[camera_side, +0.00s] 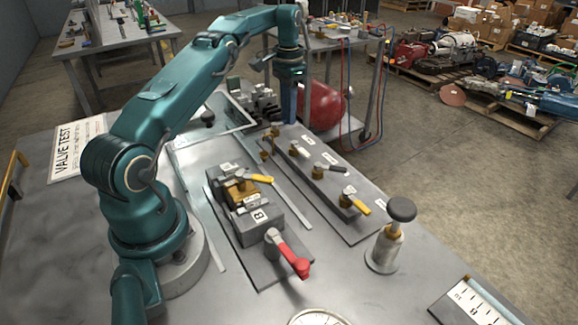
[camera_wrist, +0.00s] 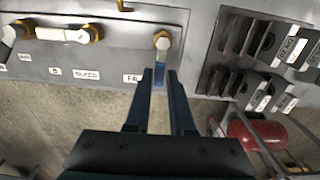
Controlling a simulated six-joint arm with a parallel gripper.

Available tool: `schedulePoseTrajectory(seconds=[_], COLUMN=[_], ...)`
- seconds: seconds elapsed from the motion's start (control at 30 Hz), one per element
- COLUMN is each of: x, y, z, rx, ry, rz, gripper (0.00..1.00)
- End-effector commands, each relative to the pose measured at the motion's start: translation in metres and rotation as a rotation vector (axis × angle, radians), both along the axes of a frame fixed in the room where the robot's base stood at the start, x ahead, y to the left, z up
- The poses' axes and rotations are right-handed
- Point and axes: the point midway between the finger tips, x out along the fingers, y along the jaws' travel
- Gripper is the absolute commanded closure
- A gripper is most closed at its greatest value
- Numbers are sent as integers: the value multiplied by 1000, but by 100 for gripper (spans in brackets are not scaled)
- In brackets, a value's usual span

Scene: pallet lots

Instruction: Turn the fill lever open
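The FILL label (camera_wrist: 132,78) is left of my gripper. In the side view my gripper (camera_side: 288,118) points down at the far end of the valve panel (camera_side: 345,222), where brass fittings (camera_side: 268,150) stand; the fill lever is not clear there.
Other levers stand along the panel, one with a yellow handle (camera_side: 357,205). A block with yellow and red (camera_side: 290,258) levers stands nearer my base. A slotted dark rack (camera_wrist: 250,50) is right of my gripper. A capped plunger (camera_side: 390,235) stands front right.

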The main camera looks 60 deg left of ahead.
Motion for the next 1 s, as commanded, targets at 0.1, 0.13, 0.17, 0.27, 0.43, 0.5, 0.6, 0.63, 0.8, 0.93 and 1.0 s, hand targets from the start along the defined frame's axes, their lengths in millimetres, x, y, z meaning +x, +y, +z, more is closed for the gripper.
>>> schedulePoseTrajectory(seconds=[0.1,0.13,0.17,0.27,0.43,0.5,0.6,0.63,0.8,0.93,1.0], x=[0,0,0,0,1,1,1,0,-2,-5,-6], y=[0,0,0,0,-1,-2,-6,-7,-15,-21,-24], z=[0,0,0,0,0,0,0,0,0,0,0], rx=[1,1,1,0,0,0,0,0,-2,-2,-2], ry=[-1,-2,-2,-2,-2,-3,-2,-2,-2,-3,-3], rz=[0,0,-1,-1,-18,-46,-123,-154,-368,-533,-621], gripper=[53,53,53,53,53,53,53,53,53,53,53])
